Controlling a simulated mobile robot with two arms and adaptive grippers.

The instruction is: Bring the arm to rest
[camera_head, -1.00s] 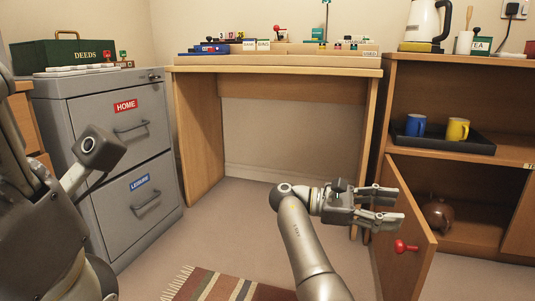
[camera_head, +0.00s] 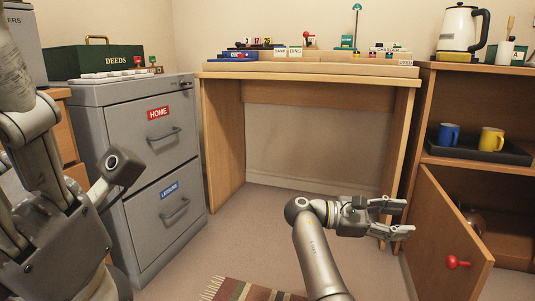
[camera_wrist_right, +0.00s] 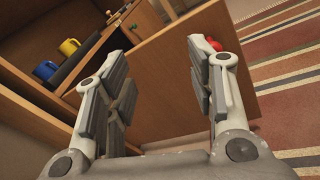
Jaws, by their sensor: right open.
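My right arm reaches up from the bottom middle of the head view. Its gripper (camera_head: 397,218) is open and empty, pointing right, in front of the open cupboard door (camera_head: 440,235). In the right wrist view the gripper's two fingers (camera_wrist_right: 158,95) stand wide apart, with the door (camera_wrist_right: 160,75) showing between and beyond them. My left arm fills the left edge of the head view; I cannot make out its gripper fingers.
The cupboard door with a red knob (camera_head: 457,262) stands open at right. A tray (camera_head: 510,155) holds a blue mug (camera_head: 448,134) and a yellow mug (camera_head: 491,139). A grey filing cabinet (camera_head: 135,200) stands left, the desk (camera_head: 300,72) behind. A striped rug (camera_head: 240,291) lies in front.

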